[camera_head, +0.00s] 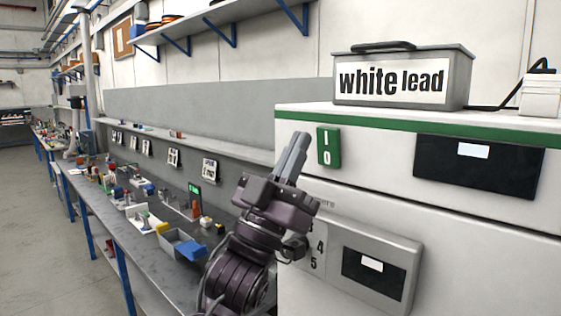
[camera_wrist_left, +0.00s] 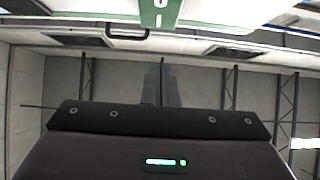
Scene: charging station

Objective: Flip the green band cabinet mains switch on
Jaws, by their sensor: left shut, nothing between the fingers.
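The green band cabinet (camera_head: 460,228) stands at the right in the head view, white with a green band along its top edge. Its mains switch (camera_head: 328,147) is a green plate marked I and O at the cabinet's upper left corner. The switch also shows upside down at the top edge of the left wrist view (camera_wrist_left: 160,12). My left gripper (camera_head: 297,140) is shut and empty, its fingers pointing up just left of the switch. A narrow gap shows between fingertips and plate in the head view; I cannot tell the depth. My right gripper is not in view.
A grey box labelled white lead (camera_head: 403,80) sits on the cabinet top. A lower grey panel (camera_head: 376,262) projects from the cabinet front. A workbench (camera_head: 110,215) with trays and small parts runs along the wall at the left, under a shelf (camera_head: 215,20).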

